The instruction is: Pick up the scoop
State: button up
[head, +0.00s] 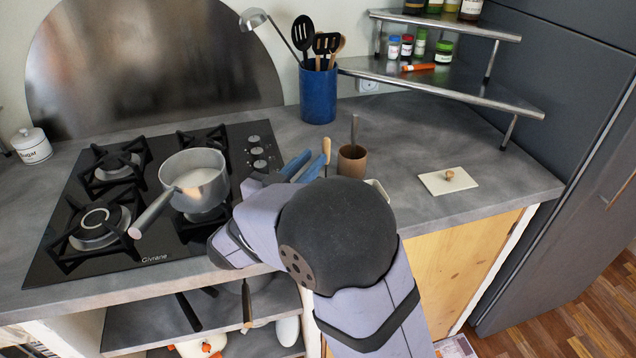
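My gripper (306,162) is partly hidden behind my own arm at the middle of the counter. Its two blue fingers show side by side, with a narrow gap and nothing visible between them. A light wooden handle (326,149) stands up just right of the fingers. It may belong to the scoop, but its lower part is hidden behind my arm. I cannot tell whether the handle touches a finger. A pale rim (379,188) of something shows just past my arm, mostly hidden.
A saucepan (196,181) sits on the black hob (60,262) at left. A wooden cup (352,165) and a blue utensil pot (318,95) with a ladle (254,18) stand behind. A knobbed white board (435,183) lies right. A metal shelf (440,80) fills the corner.

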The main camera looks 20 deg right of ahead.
jog(key=p+x, duration=0.2)
jog(key=x, duration=1)
jog(key=shift+f, duration=0.15)
jog(key=shift+a, duration=0.1)
grip_shut()
